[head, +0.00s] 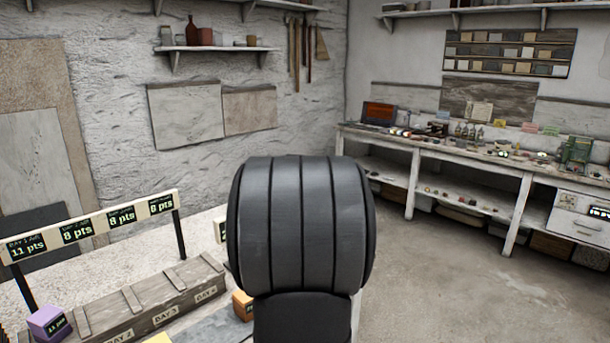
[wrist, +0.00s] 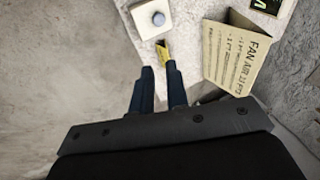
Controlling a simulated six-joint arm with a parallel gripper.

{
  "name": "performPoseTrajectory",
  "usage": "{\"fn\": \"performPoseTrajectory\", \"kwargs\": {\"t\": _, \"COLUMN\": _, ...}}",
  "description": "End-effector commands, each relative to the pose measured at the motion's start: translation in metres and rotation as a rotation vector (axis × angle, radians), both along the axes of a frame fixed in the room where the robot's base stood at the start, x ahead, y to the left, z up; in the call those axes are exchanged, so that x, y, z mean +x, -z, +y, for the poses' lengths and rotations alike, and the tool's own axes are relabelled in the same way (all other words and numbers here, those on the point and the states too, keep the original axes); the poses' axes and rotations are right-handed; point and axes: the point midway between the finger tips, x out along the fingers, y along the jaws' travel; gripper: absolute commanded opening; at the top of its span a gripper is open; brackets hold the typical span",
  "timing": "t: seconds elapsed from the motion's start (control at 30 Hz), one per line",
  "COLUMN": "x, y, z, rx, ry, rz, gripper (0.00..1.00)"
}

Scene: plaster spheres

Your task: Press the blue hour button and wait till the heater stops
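In the wrist view, a round grey-blue button (wrist: 158,18) sits on a pale square plate near the top edge. I cannot read a label that names it as the blue hour button. My gripper (wrist: 159,68) points toward it, with its two dark fingertips below the button in the picture and a narrow gap between them. Nothing is clearly held. A small yellow tag (wrist: 162,49) shows just beyond the fingertips. In the head view my arm hides the gripper and the button. I cannot make out a heater in either view.
A folded card (wrist: 238,55) reading "FAN AIR" stands right of the fingers. In the head view, a wooden day rack (head: 130,303), a points board (head: 92,228), a purple cube (head: 48,322) and an orange cube (head: 243,305) are at left. A cluttered workbench (head: 455,152) stands at back right.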

Motion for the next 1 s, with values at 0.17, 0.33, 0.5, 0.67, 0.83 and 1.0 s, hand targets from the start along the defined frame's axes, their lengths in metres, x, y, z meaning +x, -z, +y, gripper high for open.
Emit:
{"fn": "performPoseTrajectory", "kwargs": {"t": 0.17, "x": 0.0, "y": 0.0001, "z": 0.0, "rx": 0.0, "ry": 0.0, "rz": 0.0, "gripper": 0.0}}
{"fn": "performPoseTrajectory", "kwargs": {"t": 0.33, "x": 0.0, "y": 0.0001, "z": 0.0, "rx": 0.0, "ry": 0.0, "rz": 0.0, "gripper": 0.0}}
{"fn": "performPoseTrajectory", "kwargs": {"t": 0.5, "x": 0.0, "y": 0.0001, "z": 0.0, "rx": 0.0, "ry": 0.0, "rz": 0.0, "gripper": 0.0}}
{"fn": "performPoseTrajectory", "kwargs": {"t": 0.67, "x": 0.0, "y": 0.0001, "z": 0.0, "rx": 0.0, "ry": 0.0, "rz": 0.0, "gripper": 0.0}}
{"fn": "performPoseTrajectory", "kwargs": {"t": 0.83, "x": 0.0, "y": 0.0001, "z": 0.0, "rx": 0.0, "ry": 0.0, "rz": 0.0, "gripper": 0.0}}
{"fn": "performPoseTrajectory", "kwargs": {"t": 1.0, "x": 0.0, "y": 0.0001, "z": 0.0, "rx": 0.0, "ry": 0.0, "rz": 0.0, "gripper": 0.0}}
